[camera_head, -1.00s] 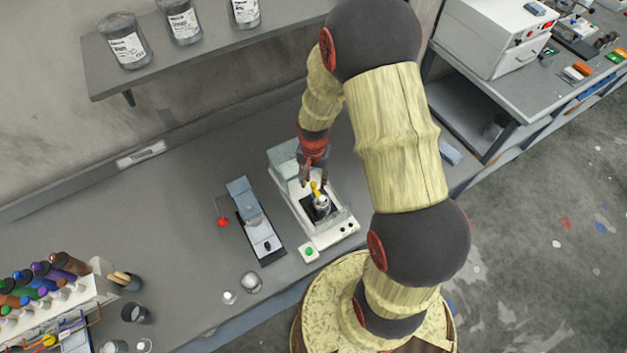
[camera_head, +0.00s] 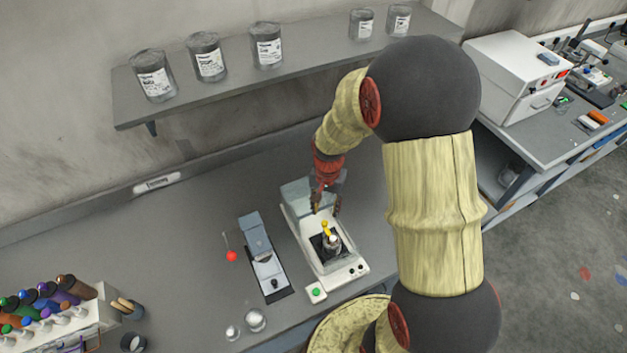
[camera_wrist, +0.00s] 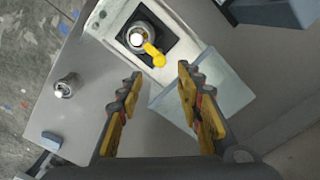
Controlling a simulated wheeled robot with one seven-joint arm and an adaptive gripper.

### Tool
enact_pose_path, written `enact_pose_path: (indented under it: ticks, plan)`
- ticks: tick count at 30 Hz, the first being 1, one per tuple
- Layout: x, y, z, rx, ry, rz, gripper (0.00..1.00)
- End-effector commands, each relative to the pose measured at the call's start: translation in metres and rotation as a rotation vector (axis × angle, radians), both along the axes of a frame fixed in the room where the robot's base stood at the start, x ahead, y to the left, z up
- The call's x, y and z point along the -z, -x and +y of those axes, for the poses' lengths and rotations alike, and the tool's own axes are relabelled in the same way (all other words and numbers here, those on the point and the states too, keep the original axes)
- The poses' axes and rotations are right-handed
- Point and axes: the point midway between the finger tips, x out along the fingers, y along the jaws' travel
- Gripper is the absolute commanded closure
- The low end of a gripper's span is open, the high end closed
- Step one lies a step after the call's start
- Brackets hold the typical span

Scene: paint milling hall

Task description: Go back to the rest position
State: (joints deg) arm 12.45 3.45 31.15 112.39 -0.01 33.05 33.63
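My gripper (camera_head: 326,205) is above the back part of a white bench instrument (camera_head: 342,273) on the grey bench. In the wrist view my gripper (camera_wrist: 158,82) is open, with its two fingers apart and nothing between them. A small metal cup with a yellow-handled piece (camera_head: 328,232) stands on the instrument's dark square plate, in front of and apart from the fingers. The cup (camera_wrist: 139,40) and its yellow part also show in the wrist view, beyond the fingertips.
A grey and black device (camera_head: 262,258) and a red ball (camera_head: 232,256) lie left of the instrument. A shelf (camera_head: 300,70) with several labelled jars hangs behind. A bottle rack (camera_head: 95,315) stands front left. A white box machine (camera_head: 515,75) is at the right.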

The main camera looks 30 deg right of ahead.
Motion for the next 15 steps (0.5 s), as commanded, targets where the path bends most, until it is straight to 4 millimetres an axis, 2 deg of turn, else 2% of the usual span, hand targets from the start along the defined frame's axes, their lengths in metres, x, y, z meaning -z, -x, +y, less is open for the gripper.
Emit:
enact_pose_path:
  ticks: [10, 11, 13, 14, 15]
  plan:
    - [0.000, 0.004, 0.001, -0.057, -0.004, 0.013, 0.64]
    - [0.000, 0.007, 0.002, -0.081, -0.006, 0.024, 0.64]
    - [0.004, 0.028, 0.006, -0.149, -0.022, 0.074, 0.64]
    - [0.001, 0.038, 0.008, -0.183, -0.030, 0.093, 0.64]
    - [-0.009, 0.047, 0.011, -0.233, -0.035, 0.102, 0.64]
